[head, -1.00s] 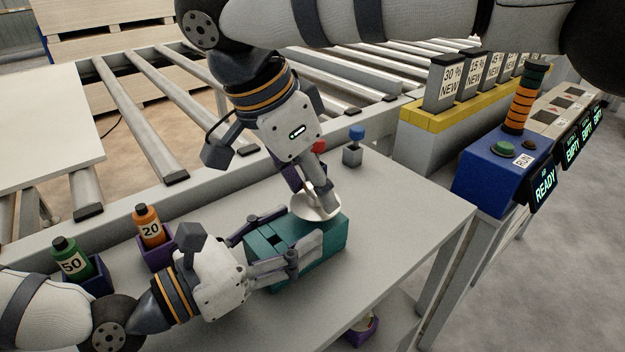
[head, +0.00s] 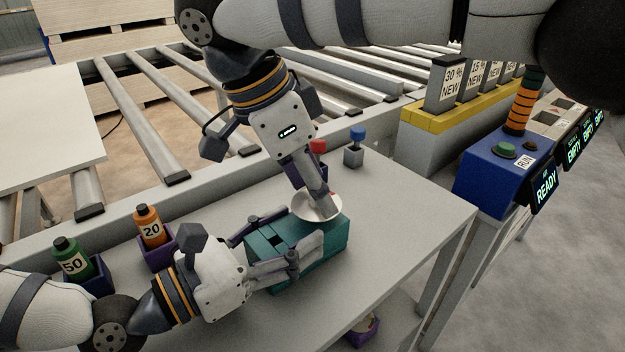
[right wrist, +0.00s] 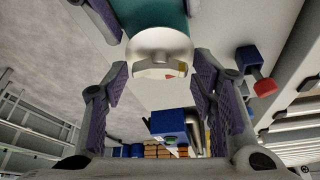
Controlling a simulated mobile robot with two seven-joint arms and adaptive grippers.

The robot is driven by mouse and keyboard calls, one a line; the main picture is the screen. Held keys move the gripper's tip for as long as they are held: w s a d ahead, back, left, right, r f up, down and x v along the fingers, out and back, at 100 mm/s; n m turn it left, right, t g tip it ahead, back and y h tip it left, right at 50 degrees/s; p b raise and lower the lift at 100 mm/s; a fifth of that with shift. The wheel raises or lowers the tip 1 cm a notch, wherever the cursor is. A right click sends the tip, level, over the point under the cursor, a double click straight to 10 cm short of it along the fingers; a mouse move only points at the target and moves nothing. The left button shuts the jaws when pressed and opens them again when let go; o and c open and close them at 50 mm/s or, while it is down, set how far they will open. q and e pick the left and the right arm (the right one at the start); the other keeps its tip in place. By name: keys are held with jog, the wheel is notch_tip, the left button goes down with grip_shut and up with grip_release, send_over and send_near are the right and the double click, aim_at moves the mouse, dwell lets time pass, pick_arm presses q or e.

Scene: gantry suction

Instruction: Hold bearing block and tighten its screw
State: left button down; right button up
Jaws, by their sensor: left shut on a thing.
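The teal bearing block (head: 325,243) sits on the grey table. My left gripper (head: 285,240) is shut on it, with a finger along each side. A white round dish-like part (head: 304,208) with a red mark is on top of the block, probably its screw head. My right gripper (head: 318,197) reaches down to it from above. In the right wrist view the white part (right wrist: 158,45) lies between the two spread fingers of the right gripper (right wrist: 160,65); I cannot tell whether they press on it. The block also shows there (right wrist: 150,14).
A blue-topped grey piece (head: 354,150) and a red-topped piece (head: 317,147) stand behind the block. Green (head: 70,262) and orange (head: 149,226) bottles stand in holders at left. A blue console (head: 495,180) is beyond the table's right edge. The table front is clear.

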jog(key=v, duration=1.2)
jog(key=w+d+g+y, duration=0.1)
jog(key=w+d+y, duration=0.1)
jog(key=d+y, duration=0.25)
notch_tip(320, 180, down, 11)
jog(key=shift+s+d+f, duration=0.2)
